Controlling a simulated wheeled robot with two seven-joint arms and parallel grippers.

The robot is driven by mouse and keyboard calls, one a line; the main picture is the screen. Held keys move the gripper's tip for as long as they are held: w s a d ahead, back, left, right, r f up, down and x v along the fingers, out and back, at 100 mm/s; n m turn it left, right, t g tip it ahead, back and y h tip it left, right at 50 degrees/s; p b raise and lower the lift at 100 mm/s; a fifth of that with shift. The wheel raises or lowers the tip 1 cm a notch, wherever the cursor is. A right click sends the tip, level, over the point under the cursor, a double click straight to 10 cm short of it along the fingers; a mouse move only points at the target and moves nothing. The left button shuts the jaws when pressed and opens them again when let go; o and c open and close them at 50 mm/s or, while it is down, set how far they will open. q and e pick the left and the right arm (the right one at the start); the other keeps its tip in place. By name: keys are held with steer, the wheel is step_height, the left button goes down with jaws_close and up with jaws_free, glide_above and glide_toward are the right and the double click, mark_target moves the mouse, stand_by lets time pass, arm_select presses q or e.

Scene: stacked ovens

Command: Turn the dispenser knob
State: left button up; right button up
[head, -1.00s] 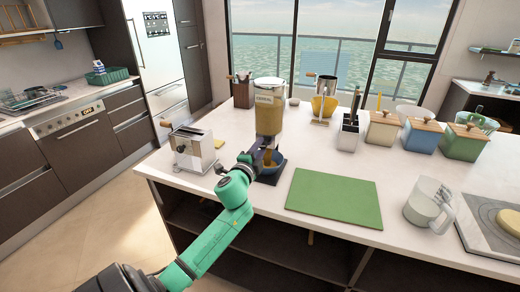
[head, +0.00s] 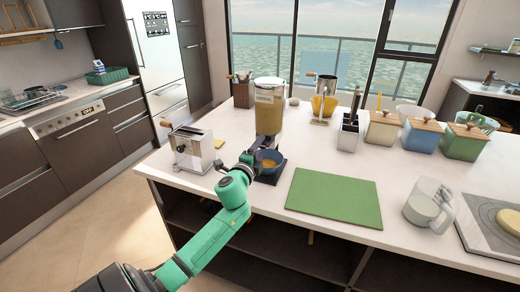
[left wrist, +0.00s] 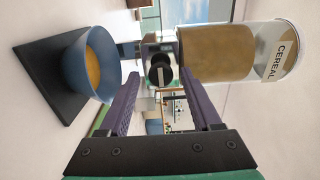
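The cereal dispenser (head: 269,108) stands on the island, a clear container partly full of brown cereal with a "CEREAL" label. It lies sideways in the left wrist view (left wrist: 222,52). Its round dark knob (left wrist: 160,71) faces the left wrist camera. My left gripper (left wrist: 159,78) is open, its purple fingers apart on either side of the knob, with a visible gap to it. In the head view my left gripper (head: 261,146) is in front of the dispenser's lower part and hides the knob. A blue bowl (head: 275,165) with orange-brown cereal sits below on the dark base (left wrist: 48,72). My right gripper is out of view.
Jars with wooden lids (head: 422,135) stand farther back.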

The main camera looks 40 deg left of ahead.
arm_select(q)
steer(key=shift+s, duration=0.1)
steer(key=b+v, duration=0.2)
steer(key=v, duration=1.2)
steer(key=shift+s, duration=0.2)
steer(key=shift+d, duration=0.15)
